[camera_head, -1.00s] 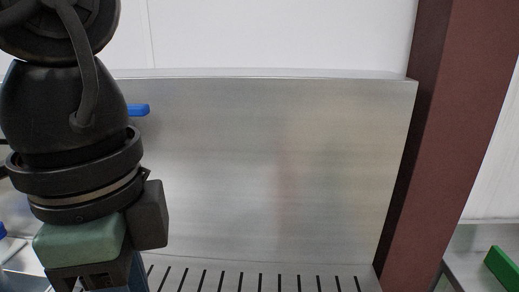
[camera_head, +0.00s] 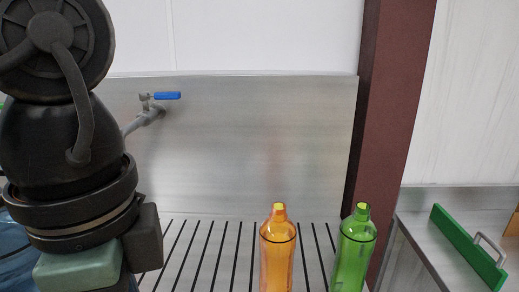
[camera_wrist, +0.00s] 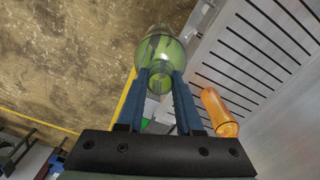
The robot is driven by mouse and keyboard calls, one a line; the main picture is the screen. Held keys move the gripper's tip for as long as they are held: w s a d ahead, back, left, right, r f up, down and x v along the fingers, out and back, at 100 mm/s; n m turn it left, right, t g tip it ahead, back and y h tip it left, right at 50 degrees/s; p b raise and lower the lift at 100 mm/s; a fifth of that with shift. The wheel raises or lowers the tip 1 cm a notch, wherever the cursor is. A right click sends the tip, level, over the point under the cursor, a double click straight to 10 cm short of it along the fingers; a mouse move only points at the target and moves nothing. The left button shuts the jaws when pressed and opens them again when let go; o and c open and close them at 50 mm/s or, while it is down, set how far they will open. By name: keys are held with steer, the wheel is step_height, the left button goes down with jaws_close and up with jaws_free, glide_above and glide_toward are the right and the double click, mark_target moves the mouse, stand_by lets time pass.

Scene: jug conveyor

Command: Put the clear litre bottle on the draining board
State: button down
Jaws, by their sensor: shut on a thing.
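My gripper (camera_wrist: 160,76) shows in the wrist view with its two blue fingers shut on a see-through bottle (camera_wrist: 160,48). The bottle has a greenish tint and appears to be the clear litre bottle; brown floor shows beyond it. The slotted metal draining board (camera_head: 225,250) lies in front of the steel splashback. It also shows at the upper right of the wrist view (camera_wrist: 213,62), to the right of the held bottle. In the head view, my fingertips and the held bottle are out of sight below the frame.
An orange bottle (camera_head: 277,258) and a green bottle (camera_head: 354,258) stand upright at the right part of the board, bases cut off. A tap with a blue lever (camera_head: 167,96) is on the splashback. A brown column (camera_head: 385,100) and a green board (camera_head: 465,245) are at right.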

steer(key=w+d+f+n, duration=0.1)
steer(key=d+f+n, duration=0.2)
steer(key=f, duration=0.9)
steer(key=w+d+f+n+p, duration=0.1)
steer(key=d+f+n, duration=0.3)
steer(key=f, duration=0.9)
steer(key=w+d+f+n+p, duration=0.1)
steer(key=d+f+n, duration=0.2)
steer(key=f+n, duration=0.4)
steer(key=shift+w+d+f, duration=0.3)
steer(key=shift+w+f, duration=0.1)
steer(key=shift+f, duration=2.75)
steer(key=shift+s+d+f, duration=0.1)
